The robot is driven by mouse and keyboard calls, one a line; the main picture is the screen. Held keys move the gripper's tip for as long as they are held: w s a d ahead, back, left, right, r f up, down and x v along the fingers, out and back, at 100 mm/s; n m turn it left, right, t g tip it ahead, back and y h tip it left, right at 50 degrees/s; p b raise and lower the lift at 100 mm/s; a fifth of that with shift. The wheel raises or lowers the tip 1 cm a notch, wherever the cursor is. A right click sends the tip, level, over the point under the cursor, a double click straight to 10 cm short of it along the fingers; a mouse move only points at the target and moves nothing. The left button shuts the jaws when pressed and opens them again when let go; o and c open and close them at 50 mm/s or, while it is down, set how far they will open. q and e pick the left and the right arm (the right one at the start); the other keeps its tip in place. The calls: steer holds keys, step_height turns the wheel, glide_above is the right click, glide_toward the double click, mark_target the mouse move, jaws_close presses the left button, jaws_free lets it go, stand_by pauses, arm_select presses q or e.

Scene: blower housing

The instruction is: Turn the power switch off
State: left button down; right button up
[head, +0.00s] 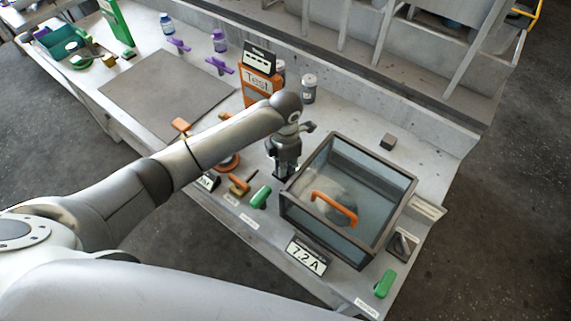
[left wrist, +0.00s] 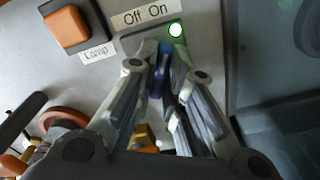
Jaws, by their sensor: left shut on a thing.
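In the left wrist view, a plate labelled "Off On" (left wrist: 145,15) carries a lit lamp, white with a green glow, near "On" (left wrist: 176,30). The blue switch lever (left wrist: 160,72) below the labels is between my left gripper's fingers (left wrist: 164,52), which are shut on it. The fingers partly hide the lever and the switch body, so its exact setting is hard to tell. In the head view, my left gripper (head: 286,174) points down at the bench just left of the glass-sided box (head: 398,215); the switch is hidden there. My right gripper is not in view.
An orange rocker labelled "Lamp" (left wrist: 68,27) is left of the switch. The box has an orange handle (head: 335,208). A "7.2 A" display (head: 306,256) and a green handle (head: 261,197) are near the front edge. An orange "Test" panel (head: 257,87) stands behind. A grey mat (head: 165,95) lies clear.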

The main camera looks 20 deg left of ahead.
arm_select(q)
steer(key=shift+a+n+b, duration=0.1)
steer(key=shift+n+b, duration=0.2)
steer(key=shift+n, duration=0.9)
steer(key=n, duration=0.3)
steer(key=n+b, duration=0.1)
steer(key=n, duration=0.5)
steer(key=c, duration=1.5)
jaws_free()
steer(key=shift+r, duration=0.1)
